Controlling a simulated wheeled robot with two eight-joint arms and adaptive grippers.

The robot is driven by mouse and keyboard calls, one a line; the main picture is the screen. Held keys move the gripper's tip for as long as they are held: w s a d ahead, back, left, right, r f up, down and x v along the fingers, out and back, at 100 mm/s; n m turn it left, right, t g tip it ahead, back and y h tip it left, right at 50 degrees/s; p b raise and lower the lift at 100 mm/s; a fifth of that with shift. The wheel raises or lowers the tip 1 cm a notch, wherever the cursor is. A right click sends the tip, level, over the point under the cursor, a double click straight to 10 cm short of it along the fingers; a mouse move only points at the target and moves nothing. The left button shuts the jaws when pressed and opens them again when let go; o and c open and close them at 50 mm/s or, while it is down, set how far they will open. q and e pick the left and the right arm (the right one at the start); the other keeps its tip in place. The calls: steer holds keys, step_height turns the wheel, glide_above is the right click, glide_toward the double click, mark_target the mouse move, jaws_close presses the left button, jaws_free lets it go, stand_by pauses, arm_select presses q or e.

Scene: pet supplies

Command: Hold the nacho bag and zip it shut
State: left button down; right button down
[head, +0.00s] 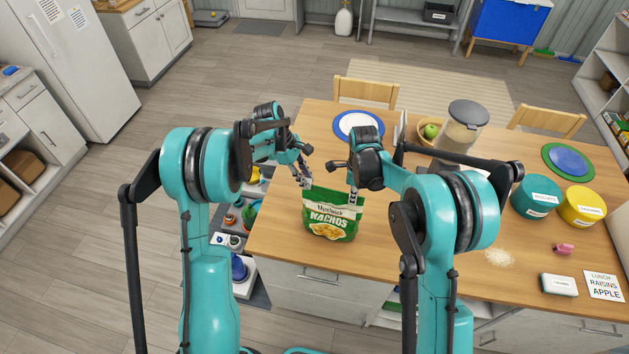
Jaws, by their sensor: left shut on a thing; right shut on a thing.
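The green and white nacho bag (332,216) stands upright on the wooden table near its front left edge. My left gripper (306,182) is shut on the bag's upper left corner. My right gripper (353,195) is shut at the bag's upper right corner, where the zip's end would lie; the zip slider itself is too small to make out. I cannot tell from this view how far the bag's top is closed.
Behind the bag are a blue-rimmed plate (358,125), a bowl with a green apple (431,131) and a clear lidded container (462,128). A teal tin (536,197) and yellow tin (582,206) stand right. Crumbs (499,257) lie on the table.

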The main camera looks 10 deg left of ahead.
arm_select(q)
steer(key=shift+a+f, duration=0.1)
arm_select(e)
steer(key=shift+d+f, duration=0.1)
steer(key=shift+d, duration=0.05)
arm_select(q)
steer(key=c, duration=1.4)
jaws_free()
steer(key=shift+o, duration=0.2)
steer(key=v, duration=1.2)
steer(key=shift+s, duration=0.15)
arm_select(e)
steer(key=c, duration=1.7)
jaws_free()
steer(key=shift+o, duration=0.4)
steer(key=shift+w, duration=0.2)
